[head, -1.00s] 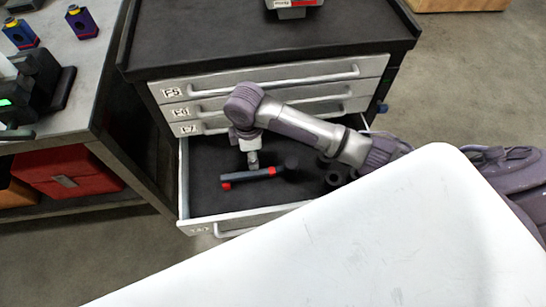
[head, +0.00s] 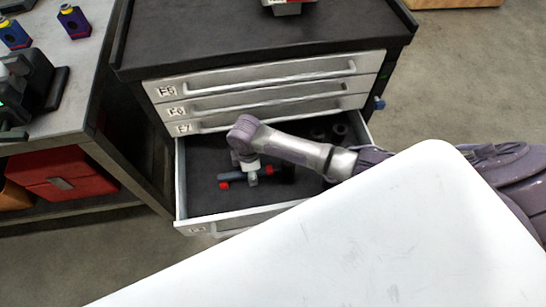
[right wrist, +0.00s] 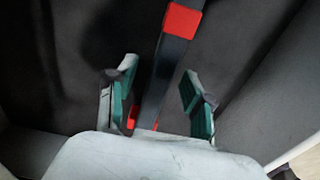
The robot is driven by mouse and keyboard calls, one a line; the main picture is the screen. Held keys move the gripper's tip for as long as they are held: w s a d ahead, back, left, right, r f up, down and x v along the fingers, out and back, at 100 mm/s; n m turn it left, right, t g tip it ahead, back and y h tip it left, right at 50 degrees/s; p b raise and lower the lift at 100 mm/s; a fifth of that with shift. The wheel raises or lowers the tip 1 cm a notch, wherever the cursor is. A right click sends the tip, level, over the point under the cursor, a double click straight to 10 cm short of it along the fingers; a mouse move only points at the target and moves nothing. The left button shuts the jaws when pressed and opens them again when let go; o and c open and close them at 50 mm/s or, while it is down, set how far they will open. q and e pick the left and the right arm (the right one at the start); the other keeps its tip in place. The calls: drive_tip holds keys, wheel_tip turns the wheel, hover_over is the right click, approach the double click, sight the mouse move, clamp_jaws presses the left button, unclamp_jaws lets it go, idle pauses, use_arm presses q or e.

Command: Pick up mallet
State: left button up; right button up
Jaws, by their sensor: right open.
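My right gripper (head: 252,178) is over the handle, reaching down into the drawer. In the right wrist view the open fingers of the right gripper (right wrist: 158,92) stand on either side of the mallet handle (right wrist: 170,65), with a gap on both sides. The mallet's head is out of that view. My left gripper is not in view.
The open drawer (head: 205,205) has side walls close around the arm. Dark round parts (head: 328,131) lie at its back right. Closed drawers (head: 265,92) are above it. A workbench (head: 75,75) with a red box (head: 65,175) below stands at the left.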

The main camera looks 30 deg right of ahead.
clamp_jaws()
idle(0.5)
drive_tip(key=shift+w+r, duration=0.1)
drive_tip(key=shift+r, duration=0.4)
drive_tip(key=r, duration=0.3)
drive_tip(key=shift+s+d+r, duration=0.2)
drive_tip(key=shift+s+r, duration=0.05)
drive_tip(key=shift+r, duration=0.1)
drive_tip(key=s+d+r+p, duration=0.1)
drive_tip(key=s+d+r, duration=0.5)
drive_tip(key=s, duration=0.3)
drive_tip(key=shift+r, duration=0.2)
drive_tip(key=shift+s+d, duration=0.1)
drive_tip(key=c, duration=0.7)
unclamp_jaws()
clamp_jaws()
